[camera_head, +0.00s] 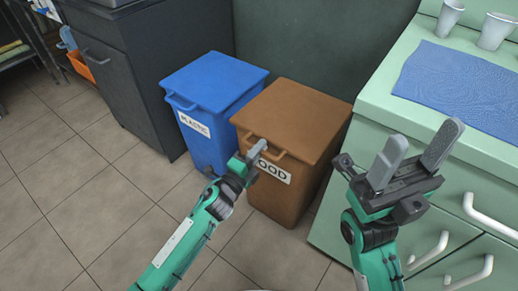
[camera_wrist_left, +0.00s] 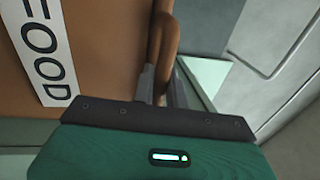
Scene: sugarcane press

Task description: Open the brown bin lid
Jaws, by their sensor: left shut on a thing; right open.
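The brown bin (camera_head: 277,200) stands on the floor with a white label reading FOOD on its front. Its brown lid (camera_head: 295,118) lies flat over the top, with a handle (camera_head: 283,155) along the front edge. My left gripper (camera_head: 256,152) is at the left part of this handle and shut on it. In the left wrist view the brown handle (camera_wrist_left: 167,35) runs down between the fingers (camera_wrist_left: 160,85), beside the FOOD label (camera_wrist_left: 50,50). My right gripper (camera_head: 415,158) is open and empty, raised in front of the green counter.
A blue bin (camera_head: 213,85) labelled PLASTIC stands close on the left of the brown bin. A dark cabinet (camera_head: 140,75) is farther left. The green counter (camera_head: 370,100) on the right carries a blue mat (camera_head: 460,85) and white cups (camera_head: 495,30). Tiled floor in front is clear.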

